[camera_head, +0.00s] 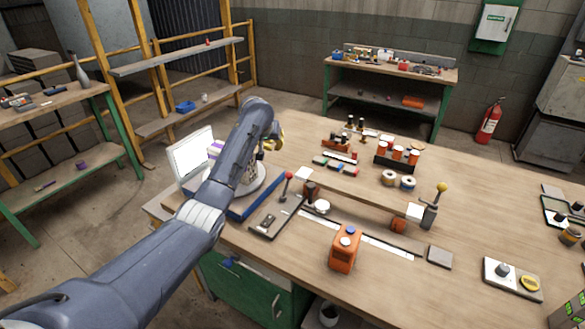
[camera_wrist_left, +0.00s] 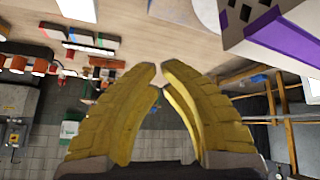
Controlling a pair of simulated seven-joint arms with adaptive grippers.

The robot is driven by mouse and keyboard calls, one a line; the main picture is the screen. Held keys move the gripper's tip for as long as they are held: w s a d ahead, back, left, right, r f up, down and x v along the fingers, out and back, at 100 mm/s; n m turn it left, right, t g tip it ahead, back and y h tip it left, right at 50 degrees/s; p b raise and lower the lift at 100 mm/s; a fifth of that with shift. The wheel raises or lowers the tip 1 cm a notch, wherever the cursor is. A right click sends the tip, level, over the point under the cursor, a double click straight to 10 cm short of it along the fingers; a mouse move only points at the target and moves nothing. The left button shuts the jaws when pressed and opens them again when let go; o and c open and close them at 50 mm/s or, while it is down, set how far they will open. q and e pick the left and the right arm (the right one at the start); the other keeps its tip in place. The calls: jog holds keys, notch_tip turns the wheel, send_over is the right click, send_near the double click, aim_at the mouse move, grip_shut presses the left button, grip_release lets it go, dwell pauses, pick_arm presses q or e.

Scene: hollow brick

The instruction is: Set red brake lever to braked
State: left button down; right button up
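The red brake lever (camera_head: 288,177) has a red ball on a thin dark stalk. It stands nearly upright, with a slight lean, by a dark flat plate (camera_head: 265,224) near the table's left part. I cannot read a braked mark on it. My left gripper (camera_head: 273,142) has yellow fingers and is beyond the lever in the head view, apart from it. In the left wrist view its fingers (camera_wrist_left: 157,72) curve toward each other with a narrow gap at the tips and hold nothing. The lever cannot be made out in the wrist view. My right gripper is not in view.
A blue-based machine with a white disc (camera_head: 262,186) stands beside my left arm. A yellow-knobbed lever (camera_head: 441,188) stands to the right. An orange block (camera_head: 344,250) sits near the front edge. Reels (camera_head: 390,178) and small boxes fill the table's middle.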

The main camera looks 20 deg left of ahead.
pick_arm(q)
jog(key=s+d+m+g, duration=0.1)
jog(key=s+d+m, duration=0.1)
jog(key=d, duration=0.6)
jog(key=shift+r+m+g, duration=0.2)
jog(key=shift+m+g, duration=0.1)
jog(key=shift+m, duration=0.3)
jog(key=x, duration=1)
jog(key=shift+s+r, duration=0.2)
jog(key=shift+s, duration=0.8)
jog(key=shift+s+r, duration=0.15)
jog(key=shift+s, duration=0.9)
jog(key=shift+d, duration=0.15)
